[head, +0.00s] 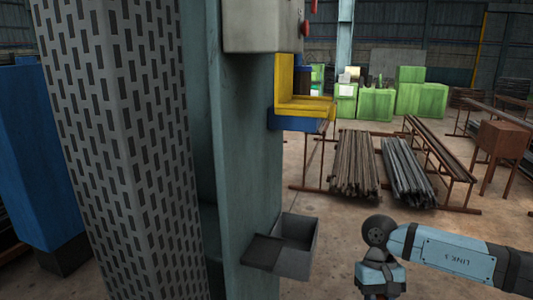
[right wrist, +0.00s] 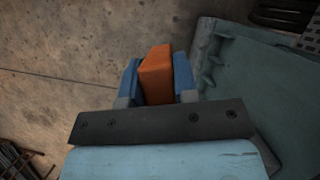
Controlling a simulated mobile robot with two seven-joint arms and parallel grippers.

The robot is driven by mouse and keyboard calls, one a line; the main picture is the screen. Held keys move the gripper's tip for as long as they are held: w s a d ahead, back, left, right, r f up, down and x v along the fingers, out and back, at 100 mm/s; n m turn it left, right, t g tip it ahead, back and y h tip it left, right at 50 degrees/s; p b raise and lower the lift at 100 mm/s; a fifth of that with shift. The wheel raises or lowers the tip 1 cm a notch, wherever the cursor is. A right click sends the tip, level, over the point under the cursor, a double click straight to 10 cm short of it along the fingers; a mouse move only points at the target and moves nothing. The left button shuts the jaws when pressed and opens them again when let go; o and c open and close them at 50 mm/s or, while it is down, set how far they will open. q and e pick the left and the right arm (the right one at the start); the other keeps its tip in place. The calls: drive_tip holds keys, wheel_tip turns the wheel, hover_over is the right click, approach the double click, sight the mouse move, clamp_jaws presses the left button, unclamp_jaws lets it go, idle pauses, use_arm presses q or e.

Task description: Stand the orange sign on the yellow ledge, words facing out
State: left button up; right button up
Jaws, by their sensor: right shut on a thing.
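The yellow ledge (head: 308,106) is an L-shaped shelf with an upright back, fixed to the side of the teal column in the head view. Nothing orange shows on it. My right gripper (right wrist: 157,82) is shut on the orange sign (right wrist: 156,68), its two blue fingers on either side. The sign shows as a plain orange block; no words are visible from here. In the head view my right arm comes in from the right, with its wrist low at the bottom edge, below and right of the ledge. The sign is hidden there. My left gripper is not in view.
A teal column (head: 245,180) and a perforated grey panel (head: 120,150) fill the left. An open grey box (head: 295,262) juts out low on the column. A grey cabinet (head: 262,25) hangs above the ledge. Open floor lies between the column and my right arm.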

drive_tip(key=s+r+p, duration=0.4)
drive_tip(key=s, duration=0.1)
drive_tip(key=shift+s+r+p, duration=0.25)
drive_tip(key=shift+r+p, duration=0.1)
drive_tip(key=shift+p, duration=0.05)
